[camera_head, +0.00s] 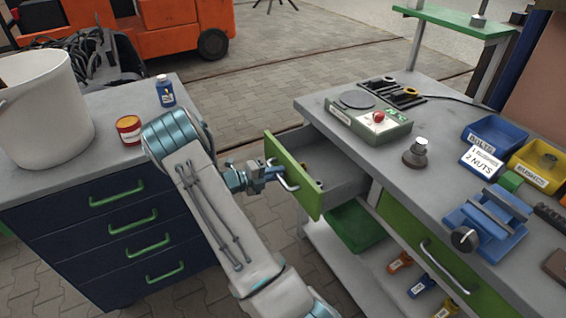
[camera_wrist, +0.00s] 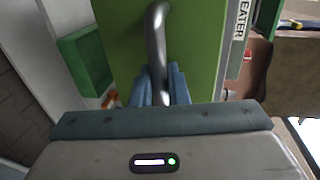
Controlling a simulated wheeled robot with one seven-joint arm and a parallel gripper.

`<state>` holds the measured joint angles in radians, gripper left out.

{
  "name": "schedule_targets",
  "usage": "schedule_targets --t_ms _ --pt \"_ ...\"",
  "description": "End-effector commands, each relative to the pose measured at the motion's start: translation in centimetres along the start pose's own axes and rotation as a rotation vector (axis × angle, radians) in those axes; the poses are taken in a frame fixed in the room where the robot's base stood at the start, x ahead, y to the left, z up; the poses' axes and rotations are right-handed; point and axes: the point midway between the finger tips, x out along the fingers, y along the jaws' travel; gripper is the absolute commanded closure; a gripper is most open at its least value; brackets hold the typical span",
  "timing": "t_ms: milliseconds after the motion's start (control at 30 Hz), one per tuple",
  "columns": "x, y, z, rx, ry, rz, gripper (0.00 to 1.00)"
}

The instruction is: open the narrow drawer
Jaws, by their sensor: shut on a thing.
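The narrow drawer, with a green front (camera_head: 295,176) and grey inside walls, is pulled out from the left end of the grey workbench (camera_head: 440,150). A small dark item lies inside it, partly hidden by the front. My gripper (camera_head: 277,174) is at the drawer front, shut on its curved metal handle (camera_head: 289,182). In the wrist view the blue fingers (camera_wrist: 161,88) close around the grey handle (camera_wrist: 155,38), against the green front (camera_wrist: 195,50).
A wide green drawer (camera_head: 435,262) to the right is shut. A dark blue cabinet (camera_head: 125,235) stands at left. Paved floor lies between.

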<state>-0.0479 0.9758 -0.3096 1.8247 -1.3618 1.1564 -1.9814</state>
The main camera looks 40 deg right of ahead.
Motion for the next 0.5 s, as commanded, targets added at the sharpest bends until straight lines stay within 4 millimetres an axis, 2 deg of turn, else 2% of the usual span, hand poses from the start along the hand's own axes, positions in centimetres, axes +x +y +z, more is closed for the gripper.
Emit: schedule_targets --t_ms 100,200,500 --pt "-1.7 0.2 -0.1 -0.001 0.003 0.0 1.0" --pt "-2.6 0.5 -0.1 -0.002 0.002 0.0 1.0" --pt "-3.5 0.9 -0.1 -0.002 0.001 0.001 1.0"
